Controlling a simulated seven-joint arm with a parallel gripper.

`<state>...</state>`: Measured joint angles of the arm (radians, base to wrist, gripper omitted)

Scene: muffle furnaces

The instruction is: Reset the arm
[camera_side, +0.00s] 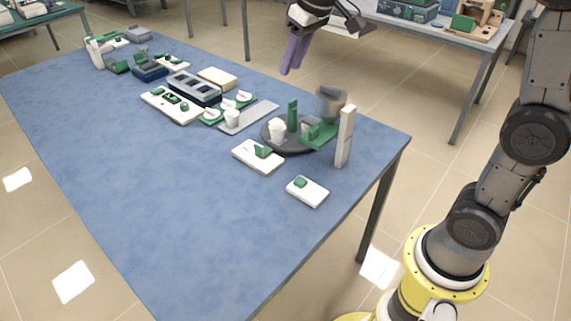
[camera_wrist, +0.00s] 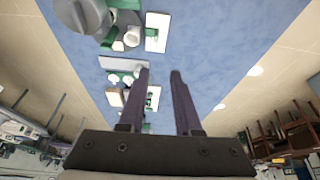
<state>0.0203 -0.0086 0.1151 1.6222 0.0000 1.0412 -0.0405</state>
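My gripper (camera_side: 291,70) hangs in the air above the far right side of the blue table (camera_side: 180,220), pointing down, with long purple fingers. In the wrist view my gripper (camera_wrist: 160,72) shows two fingers standing apart with only table visible between them. It holds nothing and touches nothing. The side view shows the two fingers partly overlapping.
On the table are a dark round stand (camera_side: 272,147) with a grey pot (camera_side: 330,103), a white upright block (camera_side: 345,136), small white devices (camera_side: 307,191) and a dark rack (camera_side: 194,88). The table's near left part is clear. Another table (camera_side: 440,35) stands behind.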

